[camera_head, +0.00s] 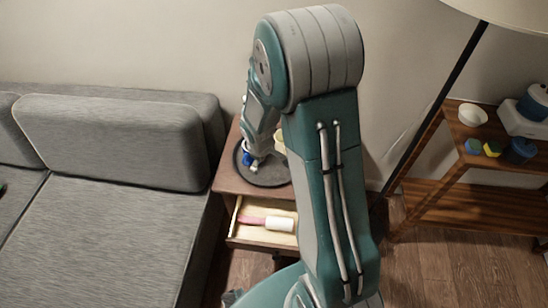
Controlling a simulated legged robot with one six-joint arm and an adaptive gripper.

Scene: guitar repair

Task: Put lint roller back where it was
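The lint roller (280,224), with a white roll and a pink handle, lies on its side in the open drawer (236,232) of a brown wooden side table (228,180). My arm rises in front of the table and bends back down over its top. My gripper (255,164) seems to be at the end of the arm, above the round dark tray on the table, apart from the lint roller. Its fingers are too small and covered to tell open from shut. My arm hides the right side of the table and drawer.
The round dark tray (268,181) bears small items, one of them pale yellow and partly hidden. A grey sofa (110,235) stands at left. At right are a floor lamp pole (437,100) and a wooden shelf (450,206) with a white bowl (472,115) and small boxes.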

